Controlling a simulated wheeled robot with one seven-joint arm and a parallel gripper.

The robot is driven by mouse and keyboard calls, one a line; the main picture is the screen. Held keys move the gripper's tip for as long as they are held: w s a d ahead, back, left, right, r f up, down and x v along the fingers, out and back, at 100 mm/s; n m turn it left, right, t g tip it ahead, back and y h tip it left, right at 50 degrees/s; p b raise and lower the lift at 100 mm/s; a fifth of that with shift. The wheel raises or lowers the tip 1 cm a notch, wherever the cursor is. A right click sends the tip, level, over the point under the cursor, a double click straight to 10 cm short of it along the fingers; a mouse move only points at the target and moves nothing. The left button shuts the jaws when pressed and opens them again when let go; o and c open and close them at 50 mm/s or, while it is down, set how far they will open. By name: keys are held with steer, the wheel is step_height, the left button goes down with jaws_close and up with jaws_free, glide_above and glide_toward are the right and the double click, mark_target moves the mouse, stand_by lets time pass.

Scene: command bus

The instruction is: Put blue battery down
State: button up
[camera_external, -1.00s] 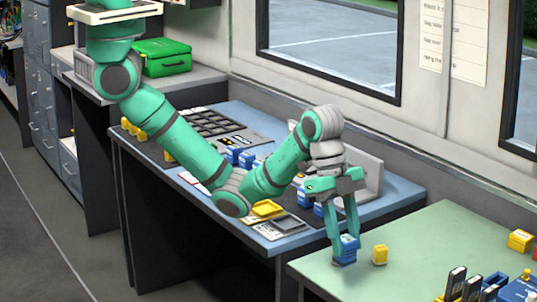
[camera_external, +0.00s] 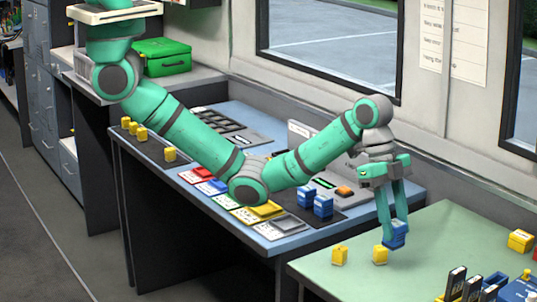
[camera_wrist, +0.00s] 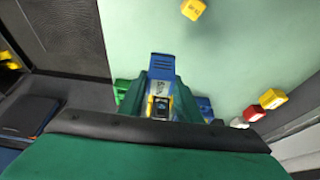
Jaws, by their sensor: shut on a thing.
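My gripper (camera_external: 394,238) is shut on a blue battery (camera_external: 398,236) over the green table (camera_external: 440,230). The battery is upright in the external view, close to the tabletop; I cannot tell whether it touches it. In the wrist view the blue battery (camera_wrist: 162,66) shows between my green fingers. One yellow battery (camera_wrist: 193,9) also shows at the top of the wrist view.
A yellow box (camera_external: 521,240) stands toward the table's back right. Dark handheld devices (camera_external: 464,284) and blue items fill its front right. The blue desk (camera_external: 275,245) to the left holds coloured trays, blue batteries (camera_external: 322,204) and a laptop. The middle of the green table is clear.

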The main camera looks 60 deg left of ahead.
steer(key=w+d+f, duration=0.1)
steer(key=f, duration=0.1)
steer(key=w+d+f, duration=0.1)
steer(key=d+f, duration=0.1)
steer(key=w+d+f, duration=0.1)
steer(key=f, duration=0.1)
steer(key=shift+w+d, duration=0.25)
steer(key=shift+w, duration=0.15)
steer(key=shift+f, duration=1.65)
steer(key=o, duration=1.2)
steer(key=shift+f, duration=0.15)
steer(key=shift+c, duration=0.2)
steer(key=v, duration=1.2)
